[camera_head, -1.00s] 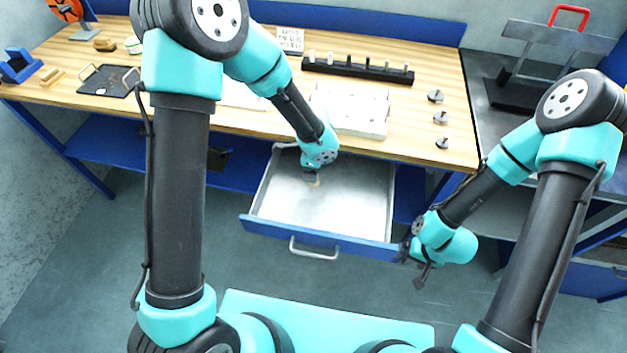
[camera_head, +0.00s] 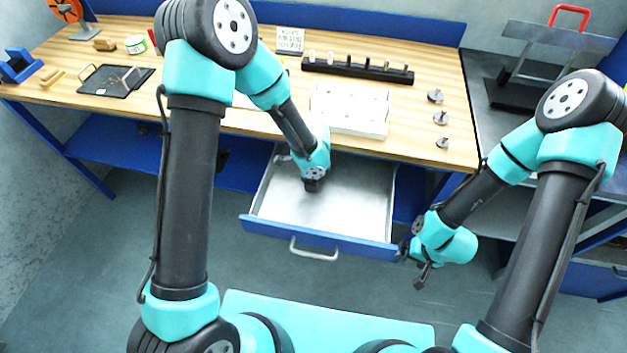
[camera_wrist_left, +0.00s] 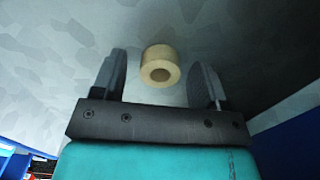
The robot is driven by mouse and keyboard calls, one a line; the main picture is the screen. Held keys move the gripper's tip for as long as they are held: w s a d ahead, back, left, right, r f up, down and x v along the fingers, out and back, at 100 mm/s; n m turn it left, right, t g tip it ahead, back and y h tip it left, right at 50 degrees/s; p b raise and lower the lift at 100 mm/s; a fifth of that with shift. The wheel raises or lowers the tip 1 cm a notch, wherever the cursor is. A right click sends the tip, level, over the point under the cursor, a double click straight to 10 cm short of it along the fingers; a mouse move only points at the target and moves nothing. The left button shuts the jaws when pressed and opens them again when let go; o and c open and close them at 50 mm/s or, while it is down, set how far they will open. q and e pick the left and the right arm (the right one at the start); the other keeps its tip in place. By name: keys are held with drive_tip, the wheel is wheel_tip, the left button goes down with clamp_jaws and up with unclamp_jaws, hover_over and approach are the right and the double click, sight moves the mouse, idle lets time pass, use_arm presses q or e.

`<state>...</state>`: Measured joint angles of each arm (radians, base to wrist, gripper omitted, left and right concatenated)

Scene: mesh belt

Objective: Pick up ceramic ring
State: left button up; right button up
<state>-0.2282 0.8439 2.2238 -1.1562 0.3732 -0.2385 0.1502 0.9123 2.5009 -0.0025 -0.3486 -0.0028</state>
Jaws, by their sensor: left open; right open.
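The ceramic ring (camera_wrist_left: 161,68) is a short, thick, cream-coloured ring with a round hole. In the left wrist view it lies on the grey drawer floor, between the lines of the two fingers and near their tips. My left gripper (camera_wrist_left: 158,78) is open, with a gap on each side of the ring. In the head view my left gripper (camera_head: 313,186) points down inside the open drawer (camera_head: 350,205), and the ring is hidden there. My right gripper (camera_head: 422,277) is open and empty, to the right of the drawer front.
The drawer's blue front with its handle (camera_head: 314,250) and its side walls surround my left gripper. Above is the wooden bench (camera_head: 235,120), with a white tray (camera_head: 350,108), a black rack (camera_head: 358,69) and small metal parts (camera_head: 441,117). The rest of the drawer floor looks clear.

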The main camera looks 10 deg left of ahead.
idle(0.4)
use_arm(q)
drive_tip(key=c, duration=1)
drive_tip(key=shift+r, duration=0.2)
wheel_tip(320, 180, up, 10)
drive_tip(key=shift+f, duration=0.15)
idle(0.5)
